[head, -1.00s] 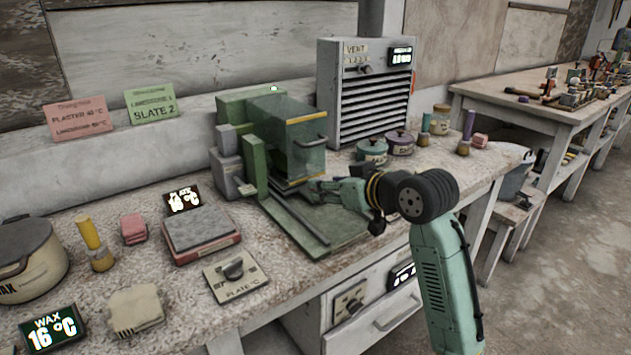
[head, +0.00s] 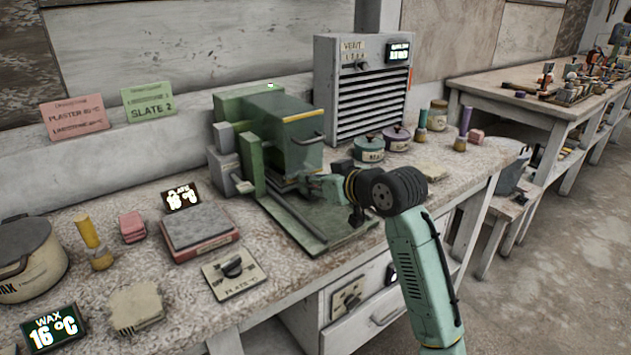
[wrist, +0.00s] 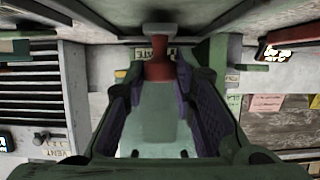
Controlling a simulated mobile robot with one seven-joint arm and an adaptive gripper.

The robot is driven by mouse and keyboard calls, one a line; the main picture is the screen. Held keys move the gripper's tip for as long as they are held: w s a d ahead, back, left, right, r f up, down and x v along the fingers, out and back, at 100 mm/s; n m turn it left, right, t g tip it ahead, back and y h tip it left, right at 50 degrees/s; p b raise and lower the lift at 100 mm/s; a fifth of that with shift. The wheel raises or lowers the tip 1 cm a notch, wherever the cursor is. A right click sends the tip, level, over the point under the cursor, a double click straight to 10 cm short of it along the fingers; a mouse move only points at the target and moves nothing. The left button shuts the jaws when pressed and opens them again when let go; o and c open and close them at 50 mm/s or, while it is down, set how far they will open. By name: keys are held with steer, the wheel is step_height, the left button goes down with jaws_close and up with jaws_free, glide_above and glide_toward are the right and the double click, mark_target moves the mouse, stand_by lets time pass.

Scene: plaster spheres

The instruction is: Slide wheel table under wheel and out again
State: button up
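The green grinding machine (head: 250,155) stands on the bench with a see-through guard (head: 292,140) at its front. The wheel is not clear to see behind the guard. A flat green base (head: 345,228) with a dark rail (head: 296,216) lies in front. My gripper (head: 318,188) is low at the guard's right side, and its fingertips are partly hidden there. In the wrist view my gripper (wrist: 160,85) has its purple-padded fingers apart, on either side of a red-brown knob (wrist: 157,68) with a pale end. A narrow gap seems to show beside the knob. The wheel table itself is hard to make out.
A slate block (head: 198,225), a plate-temperature dial (head: 234,272) and a wax pot (head: 28,258) are at left. The bench front beside the dial is partly clear.

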jaws_close()
